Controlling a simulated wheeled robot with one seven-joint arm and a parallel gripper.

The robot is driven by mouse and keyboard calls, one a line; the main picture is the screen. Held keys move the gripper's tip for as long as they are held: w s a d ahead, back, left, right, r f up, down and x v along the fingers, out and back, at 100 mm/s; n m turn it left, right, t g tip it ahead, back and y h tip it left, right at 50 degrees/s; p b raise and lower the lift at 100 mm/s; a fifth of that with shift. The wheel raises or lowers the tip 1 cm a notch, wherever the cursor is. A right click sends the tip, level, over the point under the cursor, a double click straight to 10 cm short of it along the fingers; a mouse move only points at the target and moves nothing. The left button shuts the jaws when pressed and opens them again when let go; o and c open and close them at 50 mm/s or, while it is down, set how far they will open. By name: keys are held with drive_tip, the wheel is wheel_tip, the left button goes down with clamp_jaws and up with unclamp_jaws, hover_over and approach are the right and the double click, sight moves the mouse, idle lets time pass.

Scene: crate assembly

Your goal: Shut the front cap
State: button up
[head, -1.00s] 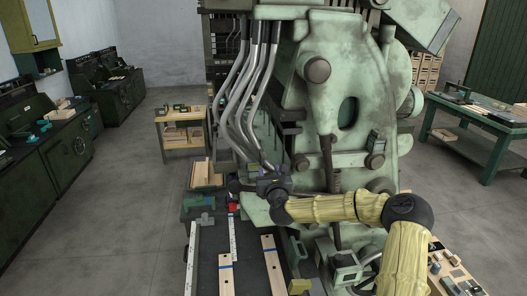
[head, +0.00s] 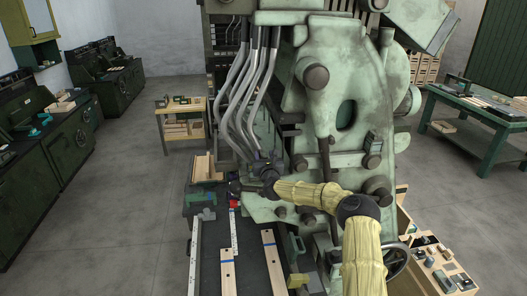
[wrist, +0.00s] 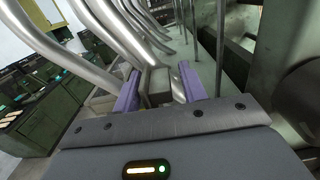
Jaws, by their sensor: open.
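The large pale green machine (head: 345,75) fills the middle of the head view. I cannot tell for sure which of its parts is the front cap. My gripper (head: 263,157) is at the machine's left side, by the lower ends of the bent grey pipes (head: 237,118). In the wrist view, the purple fingers of my gripper (wrist: 159,84) are spread apart. A small grey-brown block-like part (wrist: 157,83) shows between them, and I cannot tell whether they touch it. The pipes (wrist: 108,35) pass close above and left of the fingers.
A dark bench (head: 255,257) with wooden strips stands below my arm. A tray of small parts (head: 435,262) is at the lower right. A small wooden table (head: 183,105) stands behind at left, a green table (head: 480,110) at right. The floor at left is clear.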

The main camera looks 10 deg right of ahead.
drive_tip(key=shift+w+p, duration=0.4)
drive_tip(key=shift+w, duration=0.65)
drive_tip(key=c, duration=0.9)
drive_tip(key=shift+o, duration=0.2)
